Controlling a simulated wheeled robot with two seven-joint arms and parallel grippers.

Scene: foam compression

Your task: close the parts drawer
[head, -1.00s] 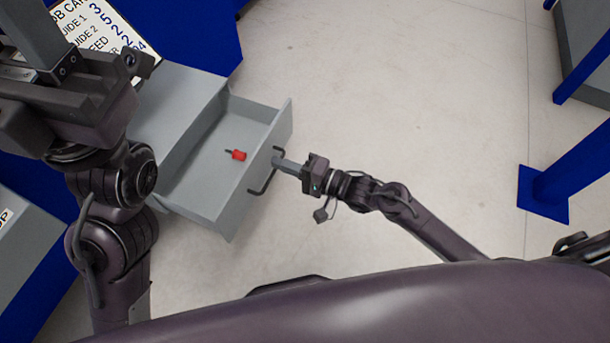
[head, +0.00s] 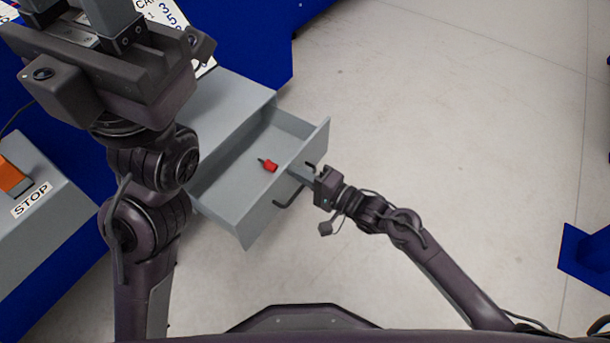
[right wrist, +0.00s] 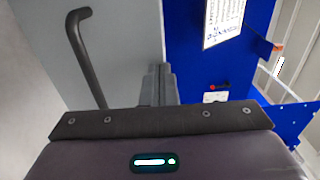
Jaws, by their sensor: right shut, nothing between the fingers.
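The grey parts drawer (head: 228,187) stands open out of its grey cabinet (head: 222,104) in the head view. A dark bar handle (head: 287,202) is on its front. My right gripper (head: 297,173) is shut and empty, its fingertips at the drawer front by the handle; they look in contact, but the arm partly hides this. In the right wrist view the shut fingers (right wrist: 159,84) point at the grey front, with the handle (right wrist: 88,55) to their left, outside the fingers. My left gripper (head: 78,22) is raised at the upper left, fingers apart, nothing seen between them.
A small red item with a dark tip (head: 269,165) lies in the drawer. A grey box labelled STOP with an orange button (head: 14,178) is at the left. Blue panels stand behind the cabinet. A blue foot (head: 590,255) is at the right. The floor between is clear.

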